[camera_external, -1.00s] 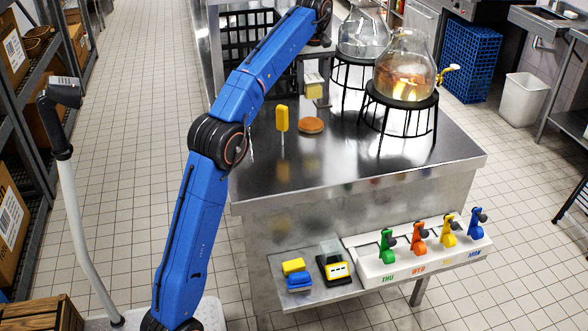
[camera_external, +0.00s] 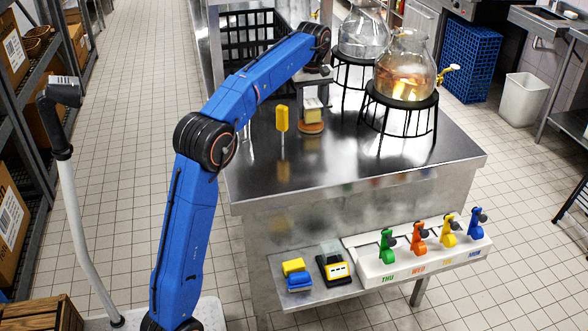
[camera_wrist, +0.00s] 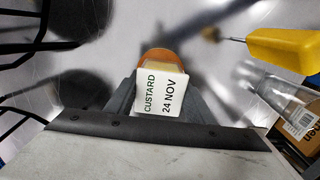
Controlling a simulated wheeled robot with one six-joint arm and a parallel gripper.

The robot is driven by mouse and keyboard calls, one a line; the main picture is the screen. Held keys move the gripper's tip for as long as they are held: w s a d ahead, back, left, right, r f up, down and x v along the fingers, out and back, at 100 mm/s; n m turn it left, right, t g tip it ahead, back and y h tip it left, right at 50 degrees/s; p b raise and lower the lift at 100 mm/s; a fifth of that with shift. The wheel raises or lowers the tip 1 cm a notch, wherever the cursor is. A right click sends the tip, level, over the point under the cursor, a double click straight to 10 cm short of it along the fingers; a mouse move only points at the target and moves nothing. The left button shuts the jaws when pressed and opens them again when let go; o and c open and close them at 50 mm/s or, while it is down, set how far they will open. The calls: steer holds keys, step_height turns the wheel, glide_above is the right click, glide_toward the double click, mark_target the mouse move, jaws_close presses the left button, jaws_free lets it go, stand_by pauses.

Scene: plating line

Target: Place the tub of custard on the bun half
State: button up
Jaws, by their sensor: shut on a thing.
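My gripper (camera_external: 314,97) is over the steel counter, shut on the tub of custard (camera_external: 312,115). The tub is pale, and in the wrist view its white label (camera_wrist: 160,94) reads CUSTARD 24 NOV, with a dark finger on each side. The bun half (camera_external: 311,128) is round and orange-brown and lies on the counter directly below the tub. In the wrist view the bun half (camera_wrist: 161,56) shows past the tub, which hides part of it. I cannot tell whether the tub touches the bun or hangs just above it.
A yellow-handled tool (camera_external: 281,118) stands upright left of the bun. Glass vessels on black wire stands (camera_external: 401,112) are to the right. The front of the counter (camera_external: 345,175) is clear.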

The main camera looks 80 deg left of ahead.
mark_target(312, 102)
steer(key=o, duration=1.2)
steer(key=shift+f, duration=0.1)
steer(key=shift+r, duration=3.9)
